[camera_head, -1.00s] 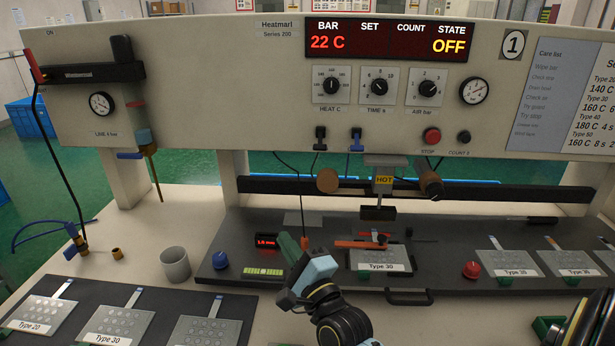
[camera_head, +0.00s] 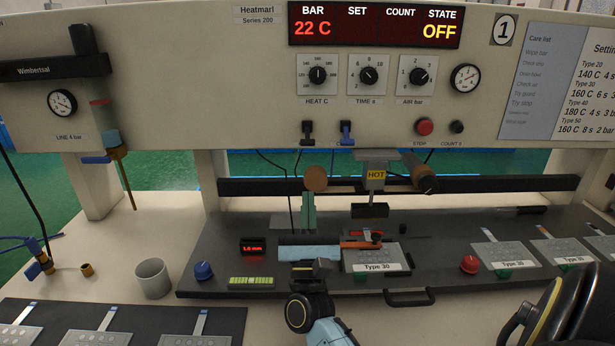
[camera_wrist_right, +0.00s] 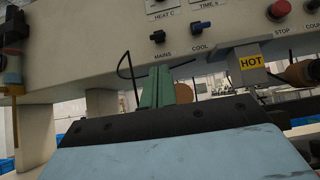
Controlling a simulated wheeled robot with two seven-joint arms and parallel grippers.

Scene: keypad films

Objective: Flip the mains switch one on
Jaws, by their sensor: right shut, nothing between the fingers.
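The mains switch (camera_head: 307,132) is a black toggle on the front of the beige press, left of the blue cool switch (camera_head: 346,132). In the right wrist view the mains switch (camera_wrist_right: 158,37) sits just above its MAINS label. My right gripper (camera_head: 308,196) is light blue with green fingers, shut and empty. Its fingers point up, below the mains switch and apart from it. In the right wrist view its green fingers (camera_wrist_right: 159,75) show below the label. The display (camera_head: 376,25) reads 22 C and OFF. My left gripper is out of view.
A round brown knob (camera_head: 316,178) is close to the right gripper's fingertips. The HOT head (camera_head: 375,177) hangs to the right. A Type 30 plate (camera_head: 375,258) lies on the dark bed, with a blue knob (camera_head: 203,270) at left and a red knob (camera_head: 469,264) at right.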

